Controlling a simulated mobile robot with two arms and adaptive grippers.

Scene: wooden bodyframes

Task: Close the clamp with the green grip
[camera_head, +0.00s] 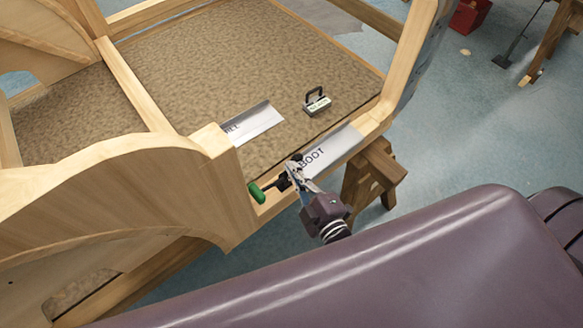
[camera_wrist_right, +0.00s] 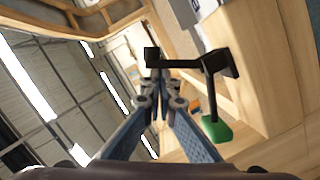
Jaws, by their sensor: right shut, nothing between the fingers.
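The clamp has a green grip (camera_head: 257,193) and a dark metal body, and it sits on the wooden sill at the near edge of the frame. In the right wrist view the green grip (camera_wrist_right: 215,129) hangs from a black bar, and the black clamp arm (camera_wrist_right: 185,63) reaches across in front of the fingertips. My right gripper (camera_head: 293,172) is shut with nothing between its fingers, just right of the clamp; it also shows in the wrist view (camera_wrist_right: 158,85). I cannot tell whether its tips touch the clamp. My left gripper is not in view.
A metal plate marked BOOT (camera_head: 330,150) lies on the sill by the gripper. Another lettered plate (camera_head: 255,124) and a small dark block with a handle (camera_head: 316,103) lie on the brown floor panel (camera_head: 225,62). A curved wooden panel (camera_head: 130,190) rises left of the clamp.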

